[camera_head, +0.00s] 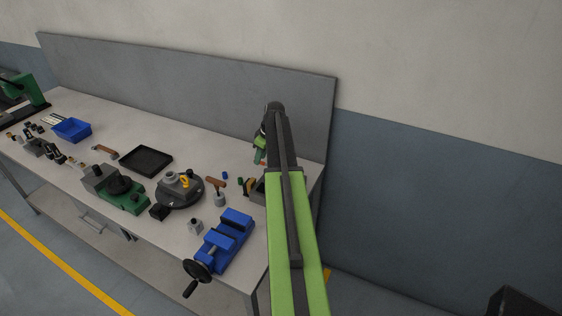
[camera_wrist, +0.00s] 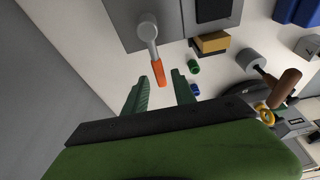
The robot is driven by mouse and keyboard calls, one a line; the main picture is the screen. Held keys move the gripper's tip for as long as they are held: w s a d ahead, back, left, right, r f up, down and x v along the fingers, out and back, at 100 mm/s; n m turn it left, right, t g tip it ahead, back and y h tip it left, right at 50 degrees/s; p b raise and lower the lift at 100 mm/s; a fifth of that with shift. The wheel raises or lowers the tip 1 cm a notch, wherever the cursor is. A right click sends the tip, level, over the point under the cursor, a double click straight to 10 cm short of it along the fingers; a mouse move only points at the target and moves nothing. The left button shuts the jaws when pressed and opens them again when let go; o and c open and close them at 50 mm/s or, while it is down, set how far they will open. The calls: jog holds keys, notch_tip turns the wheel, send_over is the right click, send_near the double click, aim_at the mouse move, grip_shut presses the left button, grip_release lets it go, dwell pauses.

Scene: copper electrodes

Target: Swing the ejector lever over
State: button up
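The ejector lever (camera_wrist: 152,45) shows in the wrist view as a grey arm with a round pivot on a grey block (camera_wrist: 125,12) and an orange tip (camera_wrist: 158,73). My gripper (camera_wrist: 160,82) has its two green fingers spread, one on each side of the line of the orange tip. The tip points down the picture toward the gap between them; I cannot tell whether it is between the fingers in depth. Nothing is held. In the head view, my gripper (camera_head: 261,152) is over the right end of the bench, and my arm hides much of the lever's block.
A green cap (camera_wrist: 194,66) and a blue cap (camera_wrist: 195,89) lie close to the right finger. A blue vise (camera_head: 228,238), a mallet (camera_head: 218,190), a round turntable (camera_head: 180,195) and a black tray (camera_head: 146,160) stand further left. A grey back panel (camera_head: 200,90) rises behind the bench.

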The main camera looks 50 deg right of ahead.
jog(key=shift+b+x, duration=0.35)
jog(key=shift+x, duration=0.55)
jog(key=shift+f, duration=0.15)
grip_shut()
